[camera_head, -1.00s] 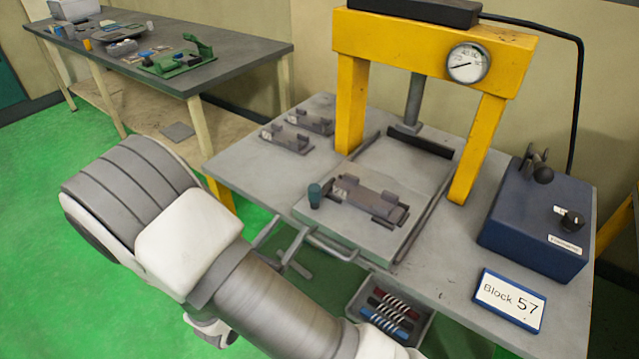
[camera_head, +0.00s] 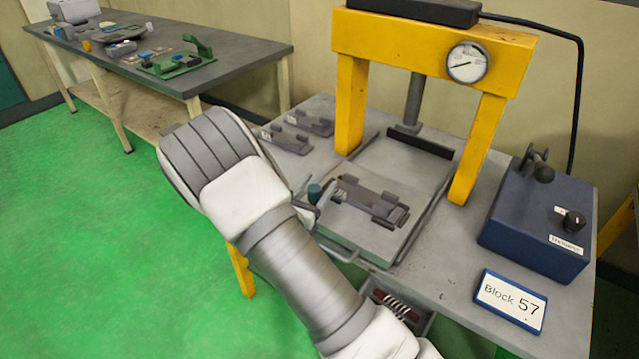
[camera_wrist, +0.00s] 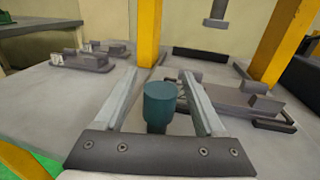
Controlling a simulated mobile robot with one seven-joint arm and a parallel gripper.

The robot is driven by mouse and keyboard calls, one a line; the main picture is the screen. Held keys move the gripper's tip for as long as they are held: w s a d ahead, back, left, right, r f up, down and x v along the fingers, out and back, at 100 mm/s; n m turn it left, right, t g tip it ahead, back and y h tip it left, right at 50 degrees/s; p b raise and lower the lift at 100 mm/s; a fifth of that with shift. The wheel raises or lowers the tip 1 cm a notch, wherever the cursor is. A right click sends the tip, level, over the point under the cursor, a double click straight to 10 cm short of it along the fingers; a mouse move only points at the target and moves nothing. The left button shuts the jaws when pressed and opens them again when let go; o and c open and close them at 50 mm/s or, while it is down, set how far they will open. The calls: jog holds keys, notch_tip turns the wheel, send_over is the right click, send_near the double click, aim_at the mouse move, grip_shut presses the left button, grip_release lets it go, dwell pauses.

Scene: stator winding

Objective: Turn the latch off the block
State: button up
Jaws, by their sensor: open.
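The latch has a teal knob (camera_head: 315,193) at the left end of the grey block (camera_head: 368,199), which lies on the sliding plate (camera_head: 365,236) under the yellow press. In the wrist view the teal knob (camera_wrist: 160,104) stands upright between my two open fingers, and the block (camera_wrist: 232,103) lies to its right. My gripper (camera_wrist: 165,80) is open, with one finger on each side of the knob and gaps showing. In the head view my arm hides most of the gripper. The latch's arm is mostly hidden in both views.
The yellow press frame (camera_head: 350,104) stands behind the plate. Two grey blocks lie at the table's back left, one of them here (camera_wrist: 88,60). A blue control box (camera_head: 535,229) and a "Block 57" sign (camera_head: 510,300) are at right. A tray (camera_head: 424,323) sits below the front edge.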

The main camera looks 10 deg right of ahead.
jog(key=shift+w+d, duration=0.3)
jog(key=shift+w, duration=0.15)
grip_shut()
dwell(1.2)
